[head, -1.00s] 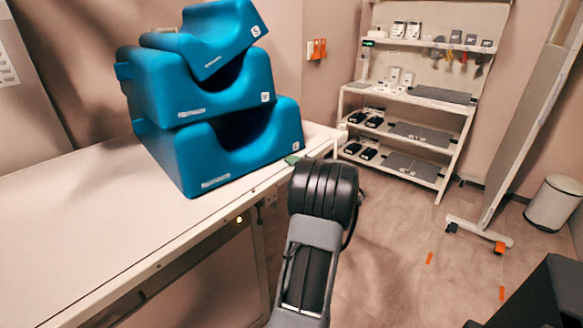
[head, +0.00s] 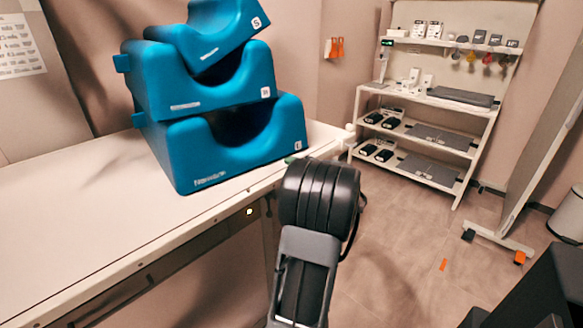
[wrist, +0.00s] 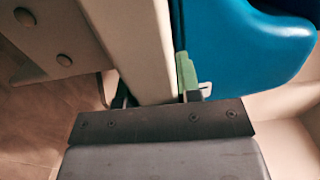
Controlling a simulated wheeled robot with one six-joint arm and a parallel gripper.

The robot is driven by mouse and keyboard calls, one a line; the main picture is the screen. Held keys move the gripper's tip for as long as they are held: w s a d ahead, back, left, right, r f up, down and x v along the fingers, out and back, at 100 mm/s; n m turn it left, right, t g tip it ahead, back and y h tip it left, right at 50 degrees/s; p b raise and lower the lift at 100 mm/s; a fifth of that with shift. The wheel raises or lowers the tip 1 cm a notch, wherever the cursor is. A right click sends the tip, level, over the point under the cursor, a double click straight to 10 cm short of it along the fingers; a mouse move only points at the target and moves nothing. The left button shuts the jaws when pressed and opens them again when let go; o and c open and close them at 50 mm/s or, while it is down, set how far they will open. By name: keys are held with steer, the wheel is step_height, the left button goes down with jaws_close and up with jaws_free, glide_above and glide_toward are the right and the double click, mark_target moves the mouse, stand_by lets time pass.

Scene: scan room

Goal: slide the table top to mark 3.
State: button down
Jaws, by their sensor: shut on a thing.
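The pale table top (head: 70,215) runs from the lower left towards the middle right in the head view. Blue foam supports (head: 225,150) are stacked on its far end. My gripper (wrist: 158,96) is shut on the pale edge rail (wrist: 145,50) of the table top, with one finger on each side. In the head view my black wrist (head: 318,195) hides the fingers. A small green piece (wrist: 185,72) sits along the rail beside the right finger. It also shows in the head view (head: 290,160). I cannot read any numbered marks.
A small round light (head: 249,212) shows on the table's side. A white shelf rack (head: 425,135) stands at the back right. A leaning panel on a wheeled foot (head: 497,238) and a white bin (head: 570,215) stand at the right.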

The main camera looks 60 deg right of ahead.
steer(key=shift+d, duration=0.15)
steer(key=shift+s+d, duration=0.2)
steer(key=shift+d, duration=0.1)
steer(key=c, duration=1)
jaws_free()
steer(key=shift+s, duration=0.15)
steer(key=shift+c, duration=0.2)
steer(key=shift+o, duration=1.2)
steer(key=shift+a, duration=0.1)
steer(key=s+a+p, duration=0.1)
steer(key=s+a, duration=0.1)
steer(key=s, duration=1.1)
steer(key=shift+s+a, duration=0.15)
steer(key=shift+s, duration=0.05)
